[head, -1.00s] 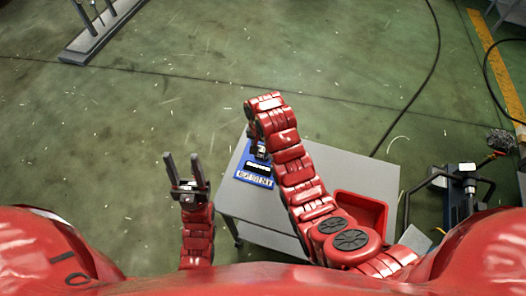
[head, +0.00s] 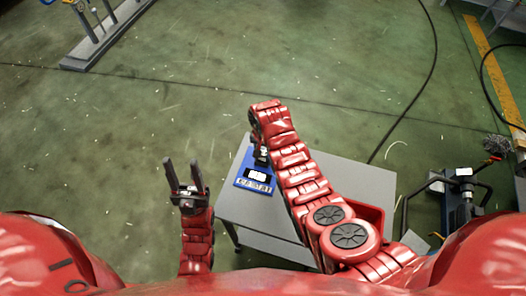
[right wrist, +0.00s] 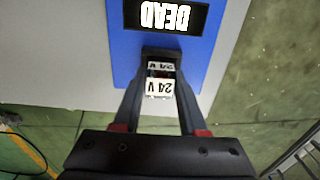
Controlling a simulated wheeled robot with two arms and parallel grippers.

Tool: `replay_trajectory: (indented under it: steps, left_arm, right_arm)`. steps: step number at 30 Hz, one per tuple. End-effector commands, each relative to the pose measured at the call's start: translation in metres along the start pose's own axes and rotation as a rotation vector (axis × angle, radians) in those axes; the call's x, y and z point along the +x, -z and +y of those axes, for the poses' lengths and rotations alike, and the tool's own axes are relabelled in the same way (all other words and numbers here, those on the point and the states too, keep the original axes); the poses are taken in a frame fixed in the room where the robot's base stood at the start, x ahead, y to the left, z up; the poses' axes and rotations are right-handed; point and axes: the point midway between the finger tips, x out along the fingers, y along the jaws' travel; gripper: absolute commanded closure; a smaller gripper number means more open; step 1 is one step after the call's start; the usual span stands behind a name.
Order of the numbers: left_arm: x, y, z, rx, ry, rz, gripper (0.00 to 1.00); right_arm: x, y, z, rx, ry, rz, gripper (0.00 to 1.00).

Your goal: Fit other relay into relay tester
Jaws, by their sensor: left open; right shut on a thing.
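The relay tester (head: 241,183) is a blue box at the left end of the grey table, with a black display and a label strip in the head view. In the right wrist view, the tester (right wrist: 205,50) shows the word DEAD on its display (right wrist: 185,15), upside down. My right gripper (right wrist: 160,98) is shut on a relay (right wrist: 159,88) labelled 24 V, at the tester's dark socket (right wrist: 160,52). I cannot tell how deep the relay sits. My right gripper (head: 261,156) is mostly hidden by its arm in the head view. My left gripper (head: 181,163) is open and empty, left of the table.
The grey table (head: 350,178) is bare right of my right arm. A red bin (head: 371,218) stands at its right front, partly hidden by my arm. Black equipment (head: 463,190) stands on the floor at right. A grey metal stand (head: 100,38) is at the far left.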

Motion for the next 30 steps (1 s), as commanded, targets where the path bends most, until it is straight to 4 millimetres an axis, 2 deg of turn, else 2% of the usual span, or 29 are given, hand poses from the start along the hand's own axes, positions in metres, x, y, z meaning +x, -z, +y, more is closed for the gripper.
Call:
replay_trajectory:
  steps: [7, 8, 12, 13, 25, 30]
  left_arm:
    - [-0.004, -0.001, 0.0, 0.0, 0.0, 0.0, 0.5]
    - [-0.004, -0.001, 0.0, 0.0, 0.0, 0.0, 0.5]
    - [-0.003, 0.0, 0.0, 0.0, 0.0, 0.0, 0.5]
    - [-0.003, 0.0, 0.0, 0.0, 0.0, 0.0, 0.5]
    - [-0.002, 0.0, 0.0, 0.0, 0.0, 0.0, 0.5]
    - [-0.009, -0.002, 0.0, 0.0, 0.0, 0.0, 0.5]
  right_arm:
    - [0.004, 0.0, 0.0, 0.0, 0.0, 0.0, 1.0]
    - [0.004, 0.0, 0.0, 0.0, 0.0, 0.0, 0.57]
    - [0.003, 0.0, 0.0, 0.0, 0.0, 0.0, 0.32]
    - [0.003, 0.0, 0.0, 0.0, 0.0, 0.0, 0.28]
    - [-0.002, 0.0, 0.0, 0.0, 0.001, 0.001, 0.28]
    - [-0.016, 0.001, -0.001, -0.001, 0.003, 0.003, 0.28]
